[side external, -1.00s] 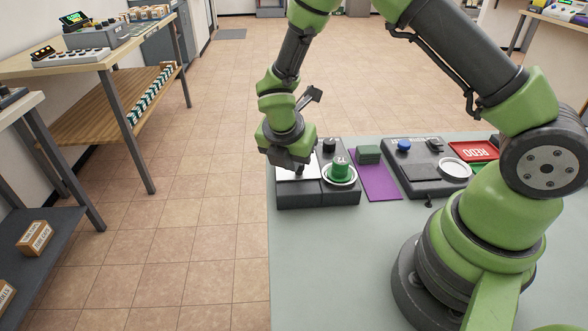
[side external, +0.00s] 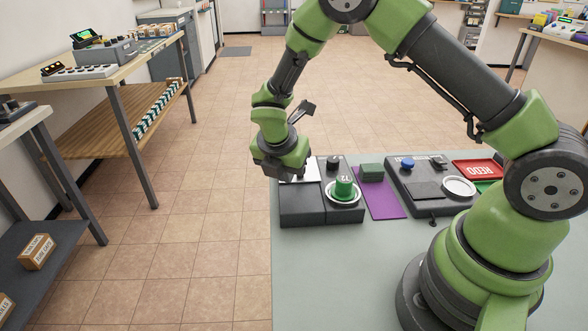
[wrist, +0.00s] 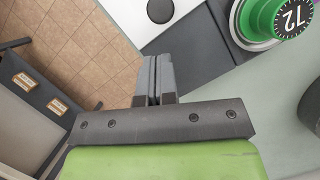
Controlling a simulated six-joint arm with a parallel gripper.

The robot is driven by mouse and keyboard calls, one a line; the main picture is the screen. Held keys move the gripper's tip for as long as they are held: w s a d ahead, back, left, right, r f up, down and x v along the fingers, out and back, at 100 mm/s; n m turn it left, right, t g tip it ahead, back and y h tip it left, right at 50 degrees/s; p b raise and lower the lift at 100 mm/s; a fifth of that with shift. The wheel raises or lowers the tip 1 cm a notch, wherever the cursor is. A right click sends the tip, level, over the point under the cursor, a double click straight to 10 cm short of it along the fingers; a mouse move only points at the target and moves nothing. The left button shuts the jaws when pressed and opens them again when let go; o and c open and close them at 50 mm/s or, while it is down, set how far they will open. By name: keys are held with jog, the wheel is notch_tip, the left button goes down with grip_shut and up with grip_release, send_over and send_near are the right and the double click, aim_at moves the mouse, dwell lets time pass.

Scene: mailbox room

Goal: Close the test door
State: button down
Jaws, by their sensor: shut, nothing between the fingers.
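A white area (side external: 305,172) lies behind that panel. The wrist view also shows the white area (wrist: 127,18) and the dark panel (wrist: 200,50). My gripper (side external: 268,174) is at the left edge of the box, by the white area. Its fingers (wrist: 157,62) are shut and hold nothing. I cannot tell whether they touch the box. My wrist hides part of the white area's left side.
A green numbered knob (side external: 344,187) and a dark knob (side external: 334,162) stand on the right half of the box. A purple mat (side external: 385,206) with a green block (side external: 372,172) lies to the right, then another dark device (side external: 425,190). Left of the table is open floor.

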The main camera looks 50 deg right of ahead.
jog(key=s+a+f+v, duration=0.1)
jog(key=v, duration=1)
jog(key=x, duration=0.9)
jog(key=shift+d+f, duration=0.15)
jog(key=shift+f, duration=0.25)
jog(key=d, duration=0.1)
jog(key=w+d, duration=0.1)
jog(key=d, duration=0.1)
jog(key=shift+f, duration=0.1)
jog(key=shift+w+d, duration=0.1)
jog(key=shift+d, duration=0.3)
jog(key=shift+w, duration=0.1)
jog(key=shift+w+d, duration=0.35)
jog(key=shift+d, duration=0.15)
jog(key=shift+w+d, duration=0.3)
jog(key=shift+d, duration=0.25)
